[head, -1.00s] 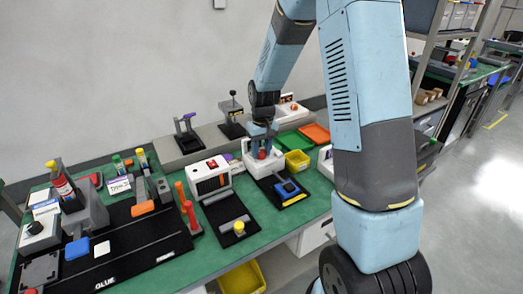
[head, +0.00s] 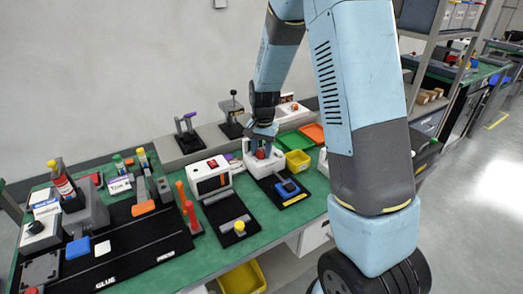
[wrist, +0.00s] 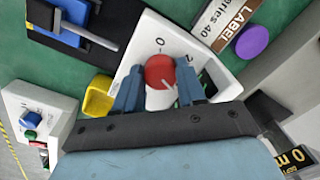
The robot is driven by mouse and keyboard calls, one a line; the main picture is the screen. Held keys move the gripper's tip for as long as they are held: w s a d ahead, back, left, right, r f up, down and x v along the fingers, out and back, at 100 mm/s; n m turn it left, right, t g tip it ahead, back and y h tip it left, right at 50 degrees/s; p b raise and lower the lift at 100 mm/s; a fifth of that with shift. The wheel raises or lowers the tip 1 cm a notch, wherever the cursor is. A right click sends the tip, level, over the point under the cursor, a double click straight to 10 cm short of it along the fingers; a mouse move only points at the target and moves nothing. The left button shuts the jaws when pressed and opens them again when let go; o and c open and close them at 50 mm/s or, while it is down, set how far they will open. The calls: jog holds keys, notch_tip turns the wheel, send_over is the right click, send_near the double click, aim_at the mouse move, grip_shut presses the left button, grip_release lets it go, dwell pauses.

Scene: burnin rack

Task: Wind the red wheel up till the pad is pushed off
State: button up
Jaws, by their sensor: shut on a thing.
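The red wheel (head: 261,154) sits on a white unit (head: 247,160) at the back of the bench. In the wrist view the red wheel (wrist: 160,70) is round with a pale pointer line, which points to the lower right. It stands on a white face (wrist: 146,48) with a printed 0 above it. My gripper (wrist: 158,88) is shut on the wheel, one blue finger on each side. The head view shows my gripper (head: 261,148) from above, partly covering the wheel. I cannot tell which part is the pad.
A blue block with a lever (head: 288,187) is on a black base in front of the white unit. A yellow bin (head: 297,160) and green and orange trays (head: 313,132) stand to the right. A white box with a red switch (head: 209,178) is left. A purple disc (wrist: 252,41) lies nearby.

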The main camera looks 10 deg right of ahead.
aim_at(263, 152)
jog(key=shift+w+r, duration=0.1)
jog(key=shift+w, duration=0.05)
dwell(0.4)
jog(key=o, duration=0.8)
jog(key=r, duration=1.3)
jog(key=shift+s+d+r, duration=0.2)
jog(key=shift+r, duration=0.05)
